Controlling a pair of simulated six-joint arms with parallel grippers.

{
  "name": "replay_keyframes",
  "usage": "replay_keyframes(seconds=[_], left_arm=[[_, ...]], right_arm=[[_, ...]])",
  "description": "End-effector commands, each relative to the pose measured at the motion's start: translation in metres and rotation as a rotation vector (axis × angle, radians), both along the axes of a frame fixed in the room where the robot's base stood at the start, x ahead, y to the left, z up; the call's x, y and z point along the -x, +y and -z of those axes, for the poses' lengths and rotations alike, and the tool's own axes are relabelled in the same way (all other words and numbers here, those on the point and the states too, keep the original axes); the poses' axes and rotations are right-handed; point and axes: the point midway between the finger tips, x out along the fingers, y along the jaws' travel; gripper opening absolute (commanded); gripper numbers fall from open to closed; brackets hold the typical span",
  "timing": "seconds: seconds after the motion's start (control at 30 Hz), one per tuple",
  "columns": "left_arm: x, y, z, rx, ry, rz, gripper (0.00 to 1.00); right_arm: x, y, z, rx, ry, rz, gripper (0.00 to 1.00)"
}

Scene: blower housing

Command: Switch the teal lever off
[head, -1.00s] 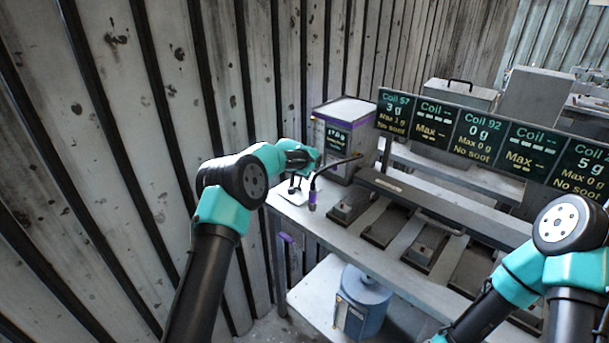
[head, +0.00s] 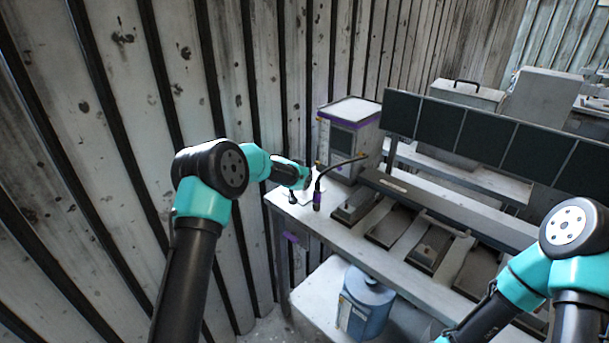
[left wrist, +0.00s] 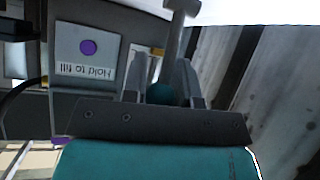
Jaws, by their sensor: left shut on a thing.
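The teal lever's round knob (left wrist: 160,94) shows between the fingers in the left wrist view. A grey arm-like part (left wrist: 179,35) rises beyond it against a pale surface; I cannot tell whether it belongs to the lever. My left gripper (left wrist: 162,88) is shut on the knob. In the head view the left gripper (head: 301,187) is at the bench's left end, over a pale plate, and hides most of the lever. My right arm enters at the lower right, with its gripper outside the picture.
A dark curved spout with a purple collar (head: 317,200) stands right beside the left gripper. Behind is a grey box (head: 350,140). A row of dark display panels (head: 484,137) spans the bench (head: 375,243). A "Hold to fill" panel has a purple button (left wrist: 88,47). A blue canister (head: 366,303) stands below.

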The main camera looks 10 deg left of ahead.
Motion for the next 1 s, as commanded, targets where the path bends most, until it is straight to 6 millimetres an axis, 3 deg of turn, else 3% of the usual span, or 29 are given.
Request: replay_keyframes(seconds=[0.2,0.23,0.47,0.8,1.0], left_arm=[[0.001,0.001,0.001,-0.001,0.004,-0.001,0.0],[0.001,0.001,0.001,-0.001,0.005,-0.001,0.28],[0.0,0.0,0.001,-0.002,0.004,0.0,0.51],[0.002,0.001,-0.001,0.0,0.002,0.0,0.52],[0.013,0.004,-0.01,0.0,0.002,0.0,0.52]], right_arm=[[0.0,0.0,0.0,0.0,0.0,0.0,0.43],[0.0,0.0,0.0,0.0,0.0,0.0,0.43],[0.0,0.0,0.0,0.0,0.0,0.0,0.43],[0.0,0.0,0.0,0.0,0.0,0.0,0.43],[0.0,0.0,0.0,0.0,0.0,0.0,0.43]])
